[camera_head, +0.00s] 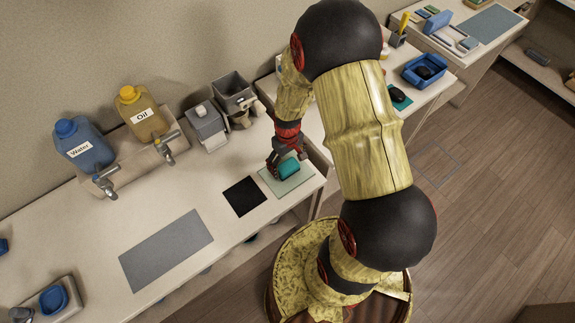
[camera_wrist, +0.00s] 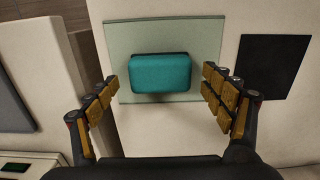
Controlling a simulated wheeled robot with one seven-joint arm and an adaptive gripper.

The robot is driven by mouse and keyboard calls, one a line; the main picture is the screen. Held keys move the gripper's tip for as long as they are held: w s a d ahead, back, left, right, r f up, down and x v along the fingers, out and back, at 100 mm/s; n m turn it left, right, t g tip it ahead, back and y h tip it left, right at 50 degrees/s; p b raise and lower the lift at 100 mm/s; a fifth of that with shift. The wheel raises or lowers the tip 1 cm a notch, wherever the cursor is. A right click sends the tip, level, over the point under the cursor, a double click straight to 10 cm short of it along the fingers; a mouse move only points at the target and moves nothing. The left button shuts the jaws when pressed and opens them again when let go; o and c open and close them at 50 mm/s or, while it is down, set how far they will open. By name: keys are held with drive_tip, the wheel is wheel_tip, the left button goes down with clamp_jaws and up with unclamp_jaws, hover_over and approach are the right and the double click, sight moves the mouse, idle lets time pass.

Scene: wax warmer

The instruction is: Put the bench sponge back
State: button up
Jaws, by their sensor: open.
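The bench sponge appears as a teal rounded block (camera_wrist: 160,73), lying flat on a pale green mat (camera_wrist: 208,38). In the head view the teal block (camera_head: 289,168) sits on the pale green mat (camera_head: 300,183) near the bench's right end. My gripper (camera_wrist: 169,88) is open, with gold-padded fingers to either side of the block and clear gaps between. In the head view my gripper (camera_head: 283,158) is just above and beside the block, partly hiding it. Nothing is held.
A black square mat (camera_head: 244,196) lies left of the green one, and a grey mat (camera_head: 166,250) farther left. A grey bin (camera_head: 233,93), a grey dispenser (camera_head: 206,127), and Oil (camera_head: 141,113) and Water (camera_head: 84,144) jugs stand along the wall. A second bench adjoins right.

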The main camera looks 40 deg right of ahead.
wheel_tip(320, 180, up, 10)
wheel_tip(320, 180, up, 8)
drive_tip(key=r+t, duration=0.1)
hover_over(287, 166)
drive_tip(key=a, duration=0.2)
drive_tip(key=s+a+r+t, duration=0.2)
drive_tip(key=s+a+r, duration=0.3)
drive_tip(key=r, duration=0.5)
drive_tip(key=s+a+r+t, duration=0.2)
drive_tip(key=s+a+r, duration=0.3)
drive_tip(key=r, duration=0.5)
drive_tip(key=shift+s+t, duration=0.3)
drive_tip(key=shift+s, duration=0.9)
wheel_tip(287, 166, down, 14)
drive_tip(key=b, duration=1.4)
drive_tip(key=shift+f, duration=0.2)
